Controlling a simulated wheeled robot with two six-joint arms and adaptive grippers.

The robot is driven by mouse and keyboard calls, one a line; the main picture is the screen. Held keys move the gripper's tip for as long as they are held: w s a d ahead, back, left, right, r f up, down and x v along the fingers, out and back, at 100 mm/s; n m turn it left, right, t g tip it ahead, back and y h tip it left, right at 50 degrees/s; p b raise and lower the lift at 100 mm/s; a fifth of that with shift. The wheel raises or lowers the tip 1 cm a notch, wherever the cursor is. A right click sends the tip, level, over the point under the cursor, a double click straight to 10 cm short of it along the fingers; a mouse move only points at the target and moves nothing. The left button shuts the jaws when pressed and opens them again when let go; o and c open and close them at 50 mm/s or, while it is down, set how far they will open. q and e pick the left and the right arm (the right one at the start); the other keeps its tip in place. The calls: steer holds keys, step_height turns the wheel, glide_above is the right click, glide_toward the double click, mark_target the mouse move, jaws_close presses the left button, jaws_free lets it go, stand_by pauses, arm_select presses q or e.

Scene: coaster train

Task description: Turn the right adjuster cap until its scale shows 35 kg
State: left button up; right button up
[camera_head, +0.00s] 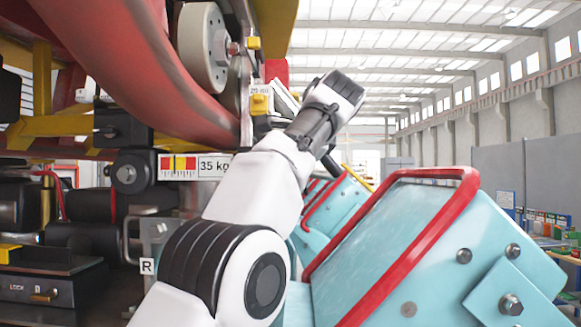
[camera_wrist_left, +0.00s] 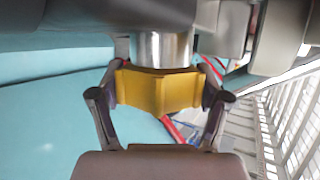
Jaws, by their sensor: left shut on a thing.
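In the left wrist view, a yellow, faceted adjuster cap (camera_wrist_left: 158,95) sits at the end of a shiny metal cylinder (camera_wrist_left: 163,48). My left gripper (camera_wrist_left: 165,84) is shut on the cap, with one finger on each side of it. In the head view, the cap and gripper are hidden; only a white and black arm of mine shows across the middle. The adjuster's own scale reading cannot be made out. My right gripper is not in view.
A red beam (camera_head: 130,60) and a grey wheel (camera_head: 203,48) are above left. An "R" tag (camera_head: 147,266) is at lower left. Metalwork crowds the left; the hall is open at far right.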

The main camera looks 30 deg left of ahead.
arm_select(q)
steer(key=shift+f, duration=0.1)
steer(key=o, duration=1.1)
steer(key=shift+o, duration=0.2)
steer(key=shift+s+d+r, duration=0.3)
steer(key=shift+d+r, duration=0.05)
steer(key=shift+d, duration=0.2)
steer(key=s+d, duration=0.6)
steer(key=d, duration=0.3)
steer(key=shift+d, duration=0.35)
steer(key=shift+s, duration=0.1)
steer(key=shift+d, duration=0.1)
